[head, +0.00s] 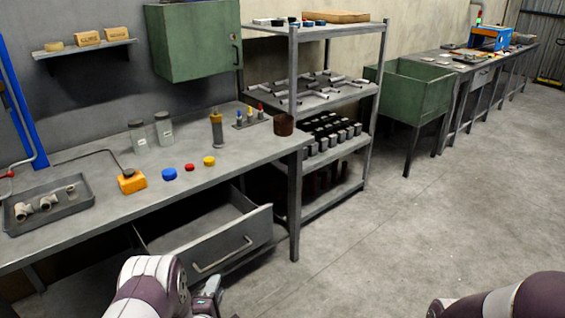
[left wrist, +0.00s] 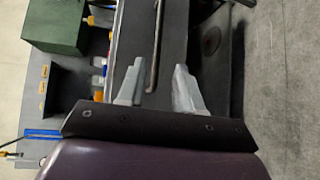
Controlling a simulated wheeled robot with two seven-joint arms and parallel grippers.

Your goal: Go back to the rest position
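My left gripper (head: 209,296) is at the bottom of the head view, in front of the workbench and nearer to me than the open drawer (head: 228,240). In the left wrist view its two fingers (left wrist: 158,88) stand apart with nothing held between them. The drawer's bar handle (head: 223,256) also shows in the left wrist view (left wrist: 154,50), beyond the fingertips. My right arm (head: 510,300) enters at the bottom right of the head view; its gripper is outside the picture.
The workbench (head: 100,205) holds a grey tray of fittings (head: 50,204), an orange block (head: 131,182), coloured caps, jars (head: 164,128) and a brown can (head: 284,124). A shelf rack (head: 293,75) stands behind the drawer. The floor (head: 400,230) to the right is clear.

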